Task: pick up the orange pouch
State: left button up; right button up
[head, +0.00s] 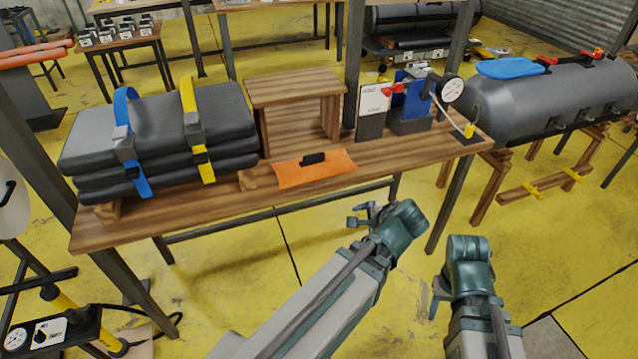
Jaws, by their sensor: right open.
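The orange pouch (316,168) lies flat on the front of the wooden workbench (225,205), below the small wooden stand. It has a black handle or clip on its upper middle.
Strapped dark folded pads (160,143) fill the bench's left side. A wooden stand (297,88) is behind the pouch. A card holder (371,112) and a gauge (452,90) stand to the right. Bench posts rise at both sides.

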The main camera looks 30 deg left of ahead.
pick_arm(q)
jog(key=w+a+f+m+t+y+b, duration=0.2)
jog(key=w+a+m+t+y+b, duration=0.1)
jog(key=w+a+m+b, duration=0.4)
jog(key=m+t+y+b, duration=0.4)
jog(key=m+b, duration=0.2)
jog(key=m, duration=0.3)
send_near(315, 158)
jog(key=x, duration=0.5)
jog(key=shift+a+r, duration=0.1)
jog(key=shift+a, duration=0.1)
pick_arm(e)
notch_tip(315, 158, down, 16)
pick_arm(q)
jog(key=shift+w, duration=0.1)
jog(key=x, duration=0.5)
jog(key=shift+w+b, duration=0.1)
jog(key=shift+b, duration=0.2)
pick_arm(e)
jog(key=shift+f, duration=0.25)
pick_arm(q)
jog(key=shift+c, duration=0.2)
jog(key=c, duration=1.3)
